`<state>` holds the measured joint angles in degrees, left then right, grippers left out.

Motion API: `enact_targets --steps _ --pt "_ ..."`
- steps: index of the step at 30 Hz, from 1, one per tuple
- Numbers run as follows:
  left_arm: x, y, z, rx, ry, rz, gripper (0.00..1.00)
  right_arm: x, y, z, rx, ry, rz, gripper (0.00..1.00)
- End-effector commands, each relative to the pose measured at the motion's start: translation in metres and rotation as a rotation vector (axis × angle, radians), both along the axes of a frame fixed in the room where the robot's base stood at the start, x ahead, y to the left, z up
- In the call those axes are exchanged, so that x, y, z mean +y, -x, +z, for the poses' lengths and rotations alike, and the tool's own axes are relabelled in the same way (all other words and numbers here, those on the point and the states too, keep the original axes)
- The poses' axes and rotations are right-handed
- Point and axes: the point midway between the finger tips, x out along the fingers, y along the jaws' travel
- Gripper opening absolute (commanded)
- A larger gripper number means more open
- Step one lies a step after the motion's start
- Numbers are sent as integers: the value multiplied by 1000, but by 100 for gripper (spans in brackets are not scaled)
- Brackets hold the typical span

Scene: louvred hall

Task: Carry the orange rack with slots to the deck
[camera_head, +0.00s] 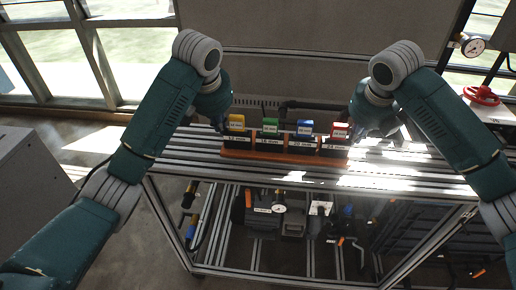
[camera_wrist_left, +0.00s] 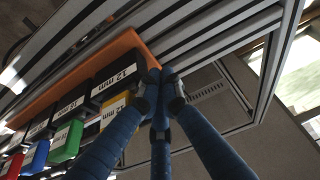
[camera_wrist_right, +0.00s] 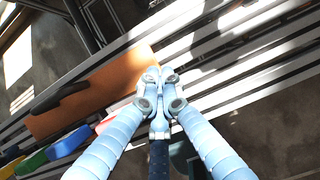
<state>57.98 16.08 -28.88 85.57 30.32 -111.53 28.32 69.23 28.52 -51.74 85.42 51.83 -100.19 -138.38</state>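The orange rack (camera_head: 284,158) is at the slatted metal bench top, long side toward me. Its slots hold black blocks with white labels and yellow, green, blue and red tops. My left gripper (camera_wrist_left: 164,76) has its fingers drawn together at the rack's left end, touching the orange edge (camera_wrist_left: 128,44). My right gripper (camera_head: 356,134) is drawn together at the right end of the rack (camera_wrist_right: 98,88). Both look shut on its ends, though the fingertips hide the contact. I cannot tell whether the rack rests or hangs slightly above the slats, or which surface is the deck.
The slatted bench top (camera_head: 400,172) has free room to the right of the rack and in front of it. Tools and cases lie on a lower level beneath. A red valve wheel (camera_head: 481,95) and a gauge (camera_head: 473,46) are at the right. A grey cabinet (camera_head: 35,180) stands left.

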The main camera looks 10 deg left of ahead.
Motion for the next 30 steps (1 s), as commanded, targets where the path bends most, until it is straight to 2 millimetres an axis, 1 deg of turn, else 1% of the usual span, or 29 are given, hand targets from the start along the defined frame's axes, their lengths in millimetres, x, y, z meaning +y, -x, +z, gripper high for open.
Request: enact_targets --steps 1,2,3,4,11,12,14,15,30 --pt "-7 -1 4 -12 20 -24 8 9 0 5 -11 -23 26 0" --pt "-4 -1 4 -12 20 -24 14 6 0 5 -11 -23 26 0" --pt "-1 -1 5 -12 21 -24 22 2 0 5 -11 -24 27 0" --pt "1 -1 5 -12 22 -24 24 0 0 5 -11 -24 27 0" --pt "8 0 3 -8 17 -20 24 -7 0 4 -8 -19 21 0" --pt "8 0 3 -7 17 -18 24 -7 0 4 -8 -17 20 4" --pt "9 0 3 -7 16 -17 24 -8 0 4 -7 -16 19 16" --pt "9 0 3 -6 16 -16 24 -8 0 3 -7 -15 19 24" --pt "11 0 3 -5 13 -13 24 -10 0 2 -5 -13 16 24"
